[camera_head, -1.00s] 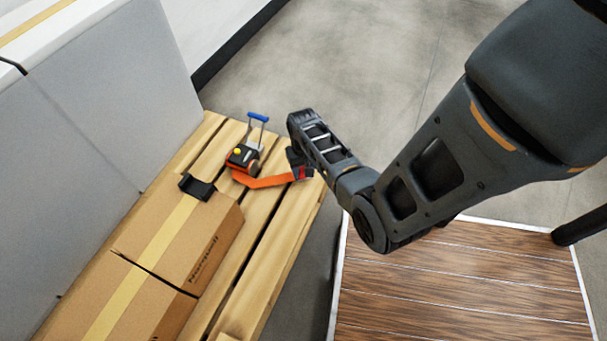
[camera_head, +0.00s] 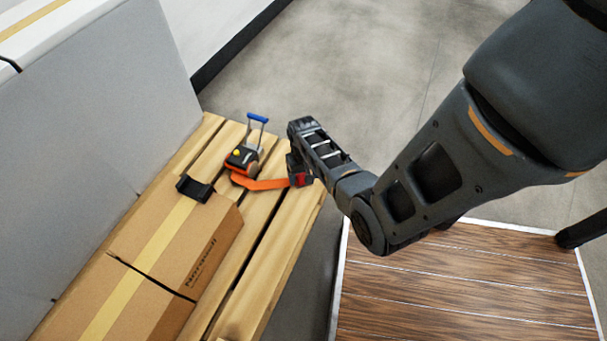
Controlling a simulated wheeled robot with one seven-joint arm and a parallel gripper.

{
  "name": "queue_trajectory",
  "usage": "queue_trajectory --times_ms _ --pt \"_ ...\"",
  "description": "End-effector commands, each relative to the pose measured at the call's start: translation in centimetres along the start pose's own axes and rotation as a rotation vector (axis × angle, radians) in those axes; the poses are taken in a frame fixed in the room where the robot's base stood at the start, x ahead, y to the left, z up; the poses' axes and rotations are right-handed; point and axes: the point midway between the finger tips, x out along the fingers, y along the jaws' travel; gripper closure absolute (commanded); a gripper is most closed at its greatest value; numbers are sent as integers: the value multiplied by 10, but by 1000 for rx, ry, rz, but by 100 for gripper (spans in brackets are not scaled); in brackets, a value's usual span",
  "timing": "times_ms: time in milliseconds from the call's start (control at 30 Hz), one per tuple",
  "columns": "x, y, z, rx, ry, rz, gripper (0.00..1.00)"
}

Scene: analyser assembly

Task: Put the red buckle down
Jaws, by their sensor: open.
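The red buckle (camera_head: 298,179) sits at the right end of an orange strap (camera_head: 258,184), low over the pallet's right part. The strap runs left to a black and orange device (camera_head: 243,158) with a yellow button and a blue-topped handle (camera_head: 257,119), standing on the pallet slats. My gripper (camera_head: 301,172) is at the buckle, pointing down beside it. Its fingers are small and partly hidden by my wrist and the buckle. It is open. I cannot tell whether the buckle touches the wood.
A wooden pallet (camera_head: 262,285) carries cardboard boxes (camera_head: 150,250) with a black clip (camera_head: 195,188) on top. A wood-topped surface (camera_head: 460,285) lies at lower right. Bare floor (camera_head: 330,50) is behind.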

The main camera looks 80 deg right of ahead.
Motion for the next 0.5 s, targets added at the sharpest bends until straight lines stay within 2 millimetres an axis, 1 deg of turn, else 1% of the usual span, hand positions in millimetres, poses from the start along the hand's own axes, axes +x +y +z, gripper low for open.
queue_trajectory --times_ms 133,233,500 --pt "-5 0 0 1 0 0 28" --pt "-17 0 0 0 1 0 28" --pt "-73 0 0 -1 2 0 28"
